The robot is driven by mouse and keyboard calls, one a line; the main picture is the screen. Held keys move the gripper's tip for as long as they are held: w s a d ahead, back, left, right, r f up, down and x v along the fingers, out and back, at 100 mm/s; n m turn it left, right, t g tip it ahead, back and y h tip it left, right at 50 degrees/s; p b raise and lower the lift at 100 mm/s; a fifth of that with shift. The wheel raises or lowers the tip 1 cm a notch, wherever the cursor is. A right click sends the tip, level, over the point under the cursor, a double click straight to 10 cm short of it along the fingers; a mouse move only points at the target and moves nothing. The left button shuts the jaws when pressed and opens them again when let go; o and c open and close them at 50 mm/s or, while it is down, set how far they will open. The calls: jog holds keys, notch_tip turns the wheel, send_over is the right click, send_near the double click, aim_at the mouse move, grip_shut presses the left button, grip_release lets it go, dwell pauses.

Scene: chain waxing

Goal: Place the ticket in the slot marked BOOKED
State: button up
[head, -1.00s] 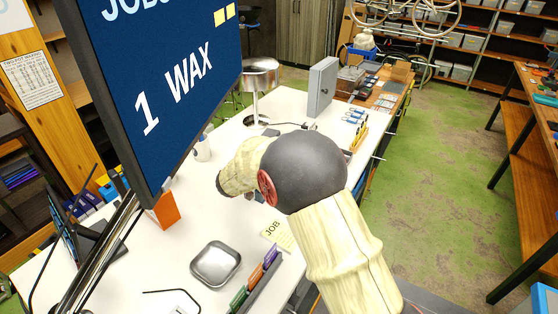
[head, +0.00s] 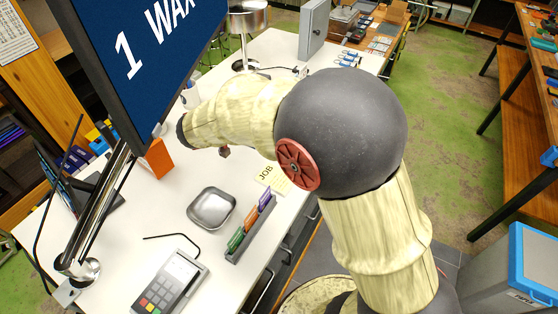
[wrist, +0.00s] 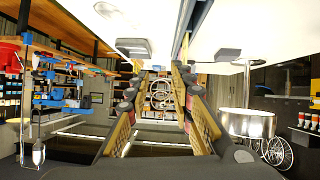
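A pale yellow ticket (head: 271,178) marked JOB lies flat on the white counter, right of the metal tray. A grey rack (head: 251,229) stands in front of it, with green, orange and purple slots or cards; I cannot read any label BOOKED on it. In the head view my arm stretches over the counter beyond the ticket, and my gripper is mostly hidden by the arm. In the wrist view my gripper (wrist: 160,78) has its two fingers apart with nothing between them. The ticket and rack are not recognisable in the wrist view.
A silver tray (head: 211,207) and a card terminal (head: 168,285) sit on the counter near the rack. A large screen (head: 140,50) on a stand rises at the left. An orange block (head: 158,158) stands under it. A round metal lamp or stand (head: 246,22) is at the back.

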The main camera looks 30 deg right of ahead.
jog(key=s+d+r+n+g+y, duration=0.1)
jog(key=s+r+n+y, duration=0.1)
jog(key=s, duration=0.7)
jog(key=s+d+r+n+g+y, duration=0.1)
jog(key=s+r+n+g+y, duration=0.15)
jog(key=s, duration=0.65)
jog(key=s+a+n+t+y, duration=0.3)
jog(key=s+a+n+y, duration=0.3)
jog(key=s+a, duration=0.3)
jog(key=s+r, duration=0.1)
jog(key=s, duration=0.3)
jog(key=shift+f, duration=0.1)
notch_tip(320, 180, down, 8)
jog(key=b, duration=0.8)
jog(key=shift+s+f, duration=0.1)
